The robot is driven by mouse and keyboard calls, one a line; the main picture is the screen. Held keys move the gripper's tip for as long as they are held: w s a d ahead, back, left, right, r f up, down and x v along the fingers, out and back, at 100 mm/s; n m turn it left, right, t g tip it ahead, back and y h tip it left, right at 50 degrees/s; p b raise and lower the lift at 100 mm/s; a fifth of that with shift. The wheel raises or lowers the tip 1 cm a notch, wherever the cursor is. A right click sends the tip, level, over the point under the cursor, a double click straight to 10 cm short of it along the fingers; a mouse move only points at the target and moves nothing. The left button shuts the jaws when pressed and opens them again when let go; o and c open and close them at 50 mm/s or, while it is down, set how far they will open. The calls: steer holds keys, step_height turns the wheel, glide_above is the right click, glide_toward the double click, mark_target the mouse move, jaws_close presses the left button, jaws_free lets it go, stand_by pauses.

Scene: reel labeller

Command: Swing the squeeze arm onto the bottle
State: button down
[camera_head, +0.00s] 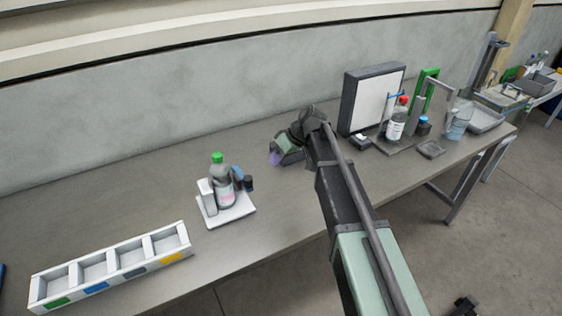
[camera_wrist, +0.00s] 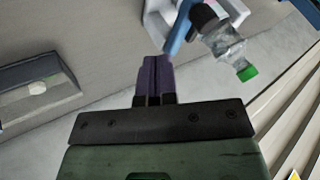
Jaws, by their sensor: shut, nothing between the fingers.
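A clear bottle (camera_head: 224,187) with a green cap stands upright on the white labeller (camera_head: 226,211) near the middle of the bench. The squeeze arm (camera_head: 239,173) shows as a blue bar with a dark end piece on the bottle's right side. The wrist view shows the bottle (camera_wrist: 226,47) at the upper right and the blue squeeze arm (camera_wrist: 179,29) left of it. I cannot tell whether the arm touches the bottle. My gripper (camera_head: 275,159) is to the right of the labeller, apart from it. Its purple fingers (camera_wrist: 154,78) are together and empty.
A white bin row (camera_head: 112,265) with coloured labels lies at the front left. A framed white panel (camera_head: 373,98), a red-capped bottle (camera_head: 397,119) and a green-framed stand (camera_head: 424,90) are at the right. The bench between labeller and wall is clear.

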mark_target(240, 176)
steer(key=s+a+f+b, duration=0.2)
steer(key=a+f, duration=0.1)
steer(key=a, duration=0.2)
steer(key=shift+s+a+f, duration=0.25)
steer(key=shift+a, duration=0.1)
steer(key=shift+s+a, duration=0.5)
steer(key=shift+a, duration=0.05)
steer(key=shift+d, duration=0.1)
